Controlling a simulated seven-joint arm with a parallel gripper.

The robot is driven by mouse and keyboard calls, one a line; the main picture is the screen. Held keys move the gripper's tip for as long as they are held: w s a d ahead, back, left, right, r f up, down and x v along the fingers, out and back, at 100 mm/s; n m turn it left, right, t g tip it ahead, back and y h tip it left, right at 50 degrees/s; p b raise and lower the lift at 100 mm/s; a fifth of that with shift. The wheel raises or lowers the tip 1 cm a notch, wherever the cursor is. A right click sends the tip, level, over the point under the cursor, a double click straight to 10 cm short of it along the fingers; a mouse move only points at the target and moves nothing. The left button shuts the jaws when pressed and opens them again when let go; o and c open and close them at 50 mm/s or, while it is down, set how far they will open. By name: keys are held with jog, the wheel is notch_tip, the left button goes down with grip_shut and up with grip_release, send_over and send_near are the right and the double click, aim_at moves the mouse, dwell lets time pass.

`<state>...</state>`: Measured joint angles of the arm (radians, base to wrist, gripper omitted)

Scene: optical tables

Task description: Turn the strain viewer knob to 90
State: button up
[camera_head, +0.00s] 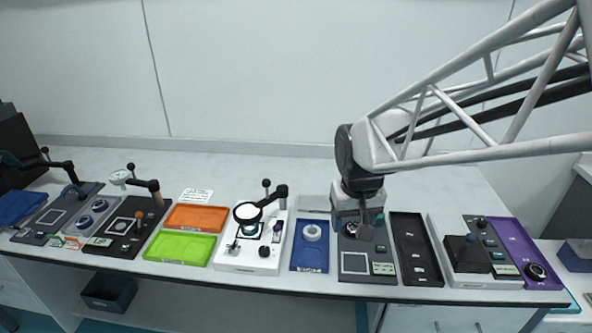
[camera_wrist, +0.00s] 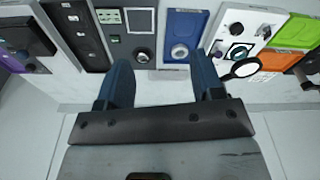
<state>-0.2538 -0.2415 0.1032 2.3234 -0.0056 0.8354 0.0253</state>
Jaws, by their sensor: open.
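Below my gripper (camera_head: 360,218) is a dark grey station with a white-framed dark square (camera_head: 354,262) and a green label (camera_head: 382,268). Its black round knob (camera_wrist: 142,55) shows in the wrist view, between the two blue fingers and nearer the left one. My gripper is open and empty in the wrist view (camera_wrist: 161,75), with the fingers apart from the knob. In the head view the gripper partly hides this station's back. The labels are too small to read, so I cannot tell the strain viewer by name or read the knob's setting.
Left of the station is a blue tray (camera_head: 310,255) with a white ring, then a white station (camera_head: 240,258) with a magnifier (camera_head: 247,212) and knob. To the right are a black tray (camera_head: 415,250), a station with a black box (camera_head: 466,254) and a purple panel (camera_head: 518,247).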

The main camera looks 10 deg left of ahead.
jog(key=w+a+f+n, duration=0.2)
jog(key=w+a+f, duration=0.5)
jog(key=a, duration=0.5)
jog(key=n+g, duration=0.1)
send_over(264, 249)
notch_tip(264, 249, down, 8)
jog(key=shift+f, duration=0.1)
jog(key=shift+f, duration=0.1)
jog(key=shift+f, duration=3.75)
jog(key=c, duration=0.9)
